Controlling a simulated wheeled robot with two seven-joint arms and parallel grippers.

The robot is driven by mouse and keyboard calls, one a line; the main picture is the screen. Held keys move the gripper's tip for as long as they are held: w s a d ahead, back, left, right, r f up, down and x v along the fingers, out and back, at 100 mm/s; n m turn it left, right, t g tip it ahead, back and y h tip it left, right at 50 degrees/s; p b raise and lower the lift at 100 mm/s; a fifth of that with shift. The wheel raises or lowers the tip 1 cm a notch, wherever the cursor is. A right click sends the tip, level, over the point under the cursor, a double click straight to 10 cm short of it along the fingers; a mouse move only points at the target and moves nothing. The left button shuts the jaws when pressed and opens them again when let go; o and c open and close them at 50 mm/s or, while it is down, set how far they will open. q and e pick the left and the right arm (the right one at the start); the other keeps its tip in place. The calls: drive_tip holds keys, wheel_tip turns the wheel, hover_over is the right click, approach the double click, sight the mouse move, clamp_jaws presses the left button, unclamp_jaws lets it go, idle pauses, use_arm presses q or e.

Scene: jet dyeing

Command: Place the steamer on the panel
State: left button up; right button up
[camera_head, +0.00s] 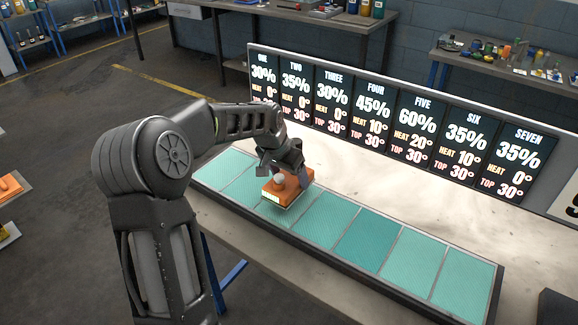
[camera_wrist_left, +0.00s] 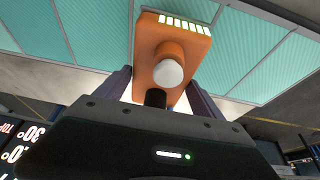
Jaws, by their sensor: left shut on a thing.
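The steamer is an orange block with a round white-tipped knob (camera_head: 287,190). It is over the teal panels near the third one from the left. In the left wrist view the steamer (camera_wrist_left: 178,38) has a lit bar strip at its far end. My left gripper (camera_head: 284,172) is shut on the steamer, with one finger on each side. The panel row (camera_head: 320,217) is a long dark-framed strip of several teal panels, one darker than the others. I cannot tell whether the steamer touches the panel under it. My right gripper is not in view.
A sign board (camera_head: 395,125) with columns ONE to SEVEN stands behind the panel row. The pale table top (camera_head: 350,180) between them is clear. Benches with bottles and tools stand at the back. An orange item (camera_head: 10,187) lies at the left edge.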

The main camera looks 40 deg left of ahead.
sight(287, 180)
use_arm(q)
drive_tip(key=shift+w, duration=0.1)
wheel_tip(287, 180, down, 3)
drive_tip(key=shift+f+p, duration=0.15)
drive_tip(key=shift+p, duration=0.2)
drive_tip(key=shift+f, duration=0.1)
drive_tip(key=shift+f, duration=0.15)
drive_tip(key=o, duration=2.1)
drive_tip(key=shift+f, duration=0.1)
drive_tip(key=shift+s+r, duration=0.2)
drive_tip(key=shift+r, duration=0.05)
drive_tip(key=b+v, duration=0.1)
drive_tip(key=v, duration=1)
drive_tip(key=shift+s+d+r+b, duration=0.1)
drive_tip(key=shift+s+r+b, duration=0.1)
drive_tip(key=shift+r+b, duration=0.15)
